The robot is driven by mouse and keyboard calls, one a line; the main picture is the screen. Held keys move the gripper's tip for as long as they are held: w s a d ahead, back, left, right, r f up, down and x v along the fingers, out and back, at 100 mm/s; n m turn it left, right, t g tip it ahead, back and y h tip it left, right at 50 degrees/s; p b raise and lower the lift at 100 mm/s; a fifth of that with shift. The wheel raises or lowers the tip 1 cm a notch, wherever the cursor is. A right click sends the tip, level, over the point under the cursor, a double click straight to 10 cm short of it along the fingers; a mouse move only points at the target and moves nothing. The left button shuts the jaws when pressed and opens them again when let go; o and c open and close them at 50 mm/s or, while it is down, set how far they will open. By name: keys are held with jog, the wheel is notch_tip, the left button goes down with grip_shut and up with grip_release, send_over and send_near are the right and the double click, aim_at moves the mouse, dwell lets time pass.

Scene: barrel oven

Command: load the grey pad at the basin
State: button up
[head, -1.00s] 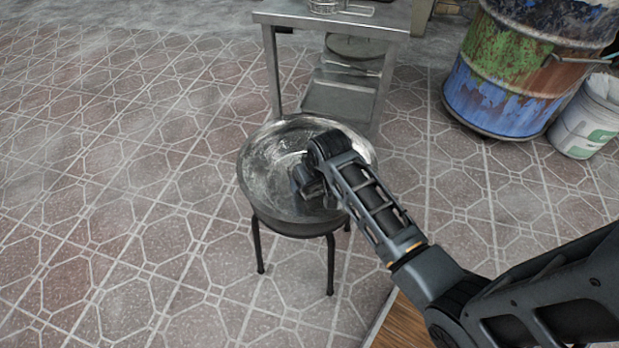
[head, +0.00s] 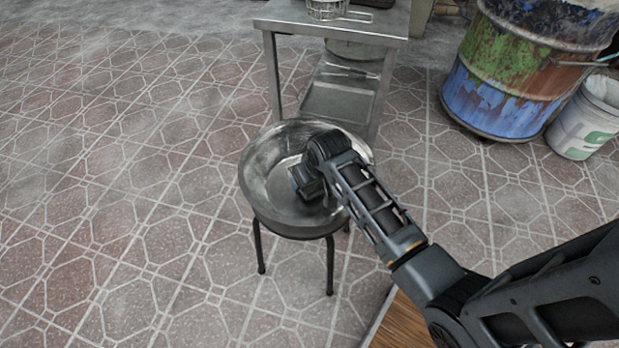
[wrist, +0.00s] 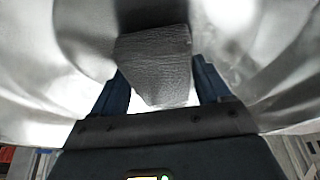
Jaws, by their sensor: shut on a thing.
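The basin (head: 262,183) is a wide metal bowl on a dark-legged stool. My gripper reaches down into it and hides part of its inside in the head view. In the wrist view my gripper (wrist: 158,92) is shut on the grey pad (wrist: 155,62), a dark grey textured block between the two blue fingers. The basin's shiny wall surrounds the pad in the wrist view. I cannot tell whether the pad touches the basin's bottom. The pad is not clearly seen in the head view.
A metal table (head: 340,24) with a lower shelf stands behind the basin, with a wire basket (head: 326,8) on top. A painted barrel (head: 505,75) and a white bucket (head: 583,122) stand at the right. The tiled floor at the left is clear.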

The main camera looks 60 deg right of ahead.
jog(key=shift+r+p, duration=2.55)
jog(key=shift+r, duration=0.05)
jog(key=shift+r, duration=0.1)
